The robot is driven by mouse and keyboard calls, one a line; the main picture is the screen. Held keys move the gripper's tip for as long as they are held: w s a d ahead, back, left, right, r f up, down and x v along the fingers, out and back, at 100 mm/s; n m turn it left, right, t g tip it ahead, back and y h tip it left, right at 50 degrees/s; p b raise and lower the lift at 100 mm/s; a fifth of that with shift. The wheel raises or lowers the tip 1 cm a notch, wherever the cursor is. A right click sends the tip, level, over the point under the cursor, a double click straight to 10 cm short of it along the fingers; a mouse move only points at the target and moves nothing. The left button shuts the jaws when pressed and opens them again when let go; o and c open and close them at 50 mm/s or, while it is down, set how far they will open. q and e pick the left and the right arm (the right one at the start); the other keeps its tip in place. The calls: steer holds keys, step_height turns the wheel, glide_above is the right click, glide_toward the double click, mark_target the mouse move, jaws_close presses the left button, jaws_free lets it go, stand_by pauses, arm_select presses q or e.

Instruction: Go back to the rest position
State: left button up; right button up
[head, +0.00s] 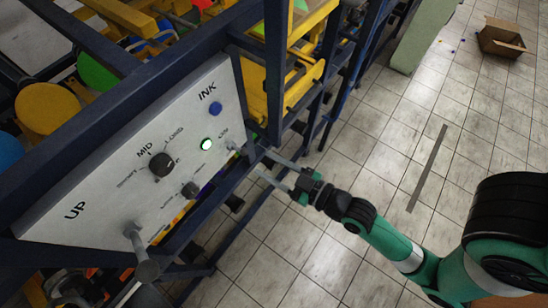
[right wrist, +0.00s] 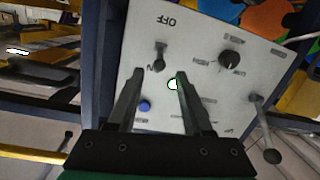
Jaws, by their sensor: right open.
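My right gripper (head: 262,163) reaches in from the right in the head view, with its fingertips just off the right edge of the grey control panel (head: 105,190). In the right wrist view the gripper (right wrist: 160,76) is open, its two fingers apart with nothing held between them. A small toggle switch (right wrist: 160,56) under the word OFF shows on the panel between and just past the fingertips. My left gripper is not in view.
The panel carries a black knob (head: 162,164) and a lever with a round end (head: 146,268) that sticks out. Dark blue machine frame bars (head: 275,75) stand beside the gripper. The tiled floor (head: 310,250) is open on the right, with a cardboard box (head: 503,38) far off.

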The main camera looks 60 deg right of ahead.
steer(key=shift+s+r, duration=0.15)
steer(key=shift+s, duration=0.55)
